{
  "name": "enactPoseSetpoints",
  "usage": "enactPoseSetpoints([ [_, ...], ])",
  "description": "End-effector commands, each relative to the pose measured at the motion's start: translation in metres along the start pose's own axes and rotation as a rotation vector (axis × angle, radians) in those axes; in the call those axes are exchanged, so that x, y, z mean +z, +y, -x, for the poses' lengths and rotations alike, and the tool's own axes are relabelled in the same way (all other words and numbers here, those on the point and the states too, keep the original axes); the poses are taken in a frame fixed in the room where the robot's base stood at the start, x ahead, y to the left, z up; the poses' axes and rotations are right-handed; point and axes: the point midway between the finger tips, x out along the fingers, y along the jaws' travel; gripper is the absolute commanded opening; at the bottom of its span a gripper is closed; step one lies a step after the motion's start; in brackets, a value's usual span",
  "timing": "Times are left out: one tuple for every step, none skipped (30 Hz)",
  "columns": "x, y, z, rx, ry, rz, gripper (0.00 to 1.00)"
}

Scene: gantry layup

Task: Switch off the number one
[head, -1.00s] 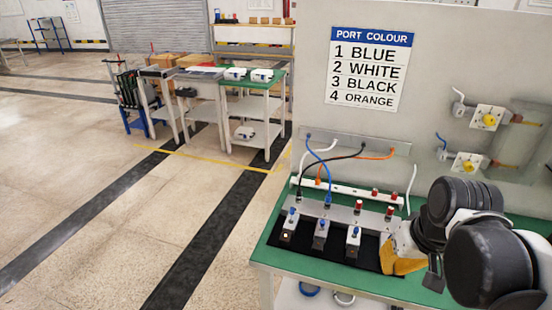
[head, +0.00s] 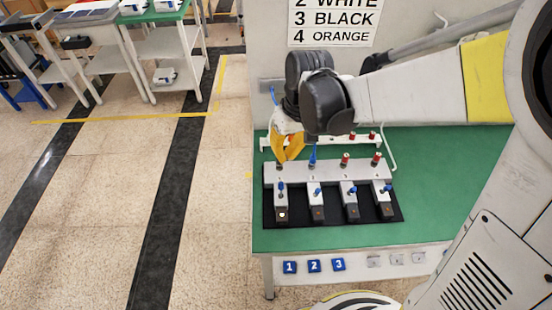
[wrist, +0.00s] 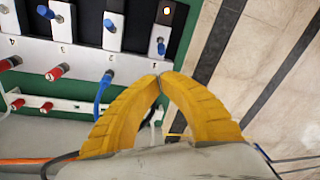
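A grey panel strip (head: 330,172) on a black mat carries a row of switch modules with blue toggles. Module one (head: 281,200) is leftmost in the head view and rightmost in the wrist view; the strip's printed 1 shows beside it there. Its lamp (wrist: 166,11) glows. Its blue toggle (wrist: 161,47) leans toward the socket strip, unlike its neighbour's toggle (wrist: 108,24). My gripper (wrist: 160,77) has its yellow fingertips together, with nothing visible between the tips. They are just on the socket side of the printed 1, apart from the toggle.
A blue cable plug (wrist: 103,88) stands in socket two, close beside my fingers. Red plugs (head: 346,159) stand at sockets three and four. A white rail (wrist: 70,104) lies behind. Green bench top (head: 440,170) is free to the right. Number tiles (head: 314,265) mark the bench front.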

Motion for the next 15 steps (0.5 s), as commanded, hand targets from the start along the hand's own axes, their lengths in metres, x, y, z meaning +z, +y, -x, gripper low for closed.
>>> enactPoseSetpoints([
  [0.0,0.0,-0.002,0.0,0.0,0.0,0.0],
  [0.0,0.0,-0.003,0.0,0.0,0.0,0.0],
  [0.0,0.0,-0.007,0.0,0.0,0.0,0.0],
  [0.0,0.0,-0.01,0.0,0.0,0.0,0.0],
  [0.0,0.0,-0.014,0.0,0.0,0.0,0.0],
  [0.0,0.0,-0.021,0.0,0.001,0.0,0.0],
  [0.0,0.0,-0.026,0.0,0.001,0.0,0.0],
  [0.0,0.0,-0.032,0.0,0.001,0.001,0.0],
  [0.0,0.0,-0.04,0.0,0.001,0.001,0.0],
  [0.0,0.0,-0.046,0.0,0.001,0.001,0.0],
  [0.0,0.0,-0.052,0.0,0.001,0.001,0.0],
  [0.0,0.0,-0.059,0.0,0.001,0.002,0.0],
  [0.0,0.0,-0.065,0.0,0.001,0.002,0.0],
  [0.0,0.0,-0.07,0.0,0.001,0.002,0.0],
  [0.0,0.0,-0.076,0.0,0.001,0.001,0.0],
])
